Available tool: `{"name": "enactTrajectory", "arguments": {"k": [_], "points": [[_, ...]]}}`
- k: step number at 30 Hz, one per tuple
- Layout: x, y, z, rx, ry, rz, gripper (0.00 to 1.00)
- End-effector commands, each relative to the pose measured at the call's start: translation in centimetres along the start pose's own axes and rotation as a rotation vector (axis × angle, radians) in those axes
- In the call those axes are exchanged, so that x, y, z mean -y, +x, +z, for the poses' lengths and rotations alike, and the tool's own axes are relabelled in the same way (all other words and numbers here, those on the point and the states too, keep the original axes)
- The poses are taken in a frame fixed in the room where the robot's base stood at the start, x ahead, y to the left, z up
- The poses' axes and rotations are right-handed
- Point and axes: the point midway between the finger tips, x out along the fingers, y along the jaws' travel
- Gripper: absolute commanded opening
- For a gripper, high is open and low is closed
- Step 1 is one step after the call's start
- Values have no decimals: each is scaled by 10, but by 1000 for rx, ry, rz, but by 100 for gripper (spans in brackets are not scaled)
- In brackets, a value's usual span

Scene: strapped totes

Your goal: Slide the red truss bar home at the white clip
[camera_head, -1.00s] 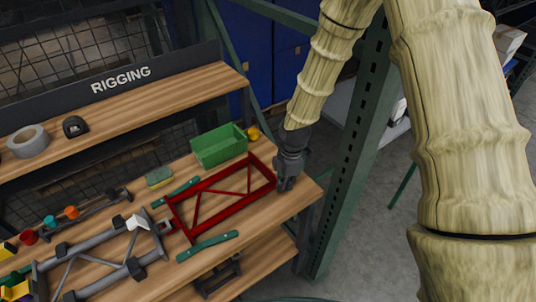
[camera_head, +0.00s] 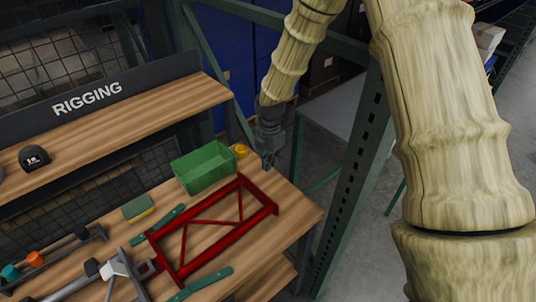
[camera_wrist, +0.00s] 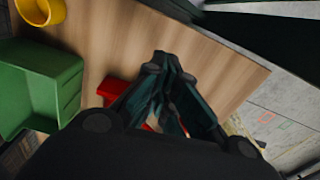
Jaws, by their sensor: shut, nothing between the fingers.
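The red truss bar (camera_head: 237,238) is a flat red frame with diagonal braces, lying on the wooden bench. Its left end is at a grey metal fork beside the white clip (camera_head: 115,267); I cannot tell how far it sits in. My gripper (camera_head: 268,163) is at the bar's far right corner, by the bench's back right edge. In the wrist view, the fingers (camera_wrist: 165,88) are closed together with nothing between them. A red part of the bar (camera_wrist: 116,90) shows just beside and partly behind them. I cannot tell whether they touch it.
A green bin (camera_head: 203,168) and a yellow cup (camera_head: 241,151) stand behind the bar. Green strips (camera_head: 205,282) lie along both sides of it. A sponge (camera_head: 138,207) lies to the left. A green rack post (camera_head: 352,170) stands right of the bench.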

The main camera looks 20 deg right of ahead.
Motion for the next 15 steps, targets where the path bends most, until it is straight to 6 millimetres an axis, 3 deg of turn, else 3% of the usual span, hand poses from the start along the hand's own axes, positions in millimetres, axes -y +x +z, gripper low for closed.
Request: {"name": "enactTrajectory", "arguments": {"k": [12, 15], "points": [[-1, 51, -3, -1, -4, -2, 0], [-2, 49, -16, 0, -6, -1, 0]]}}
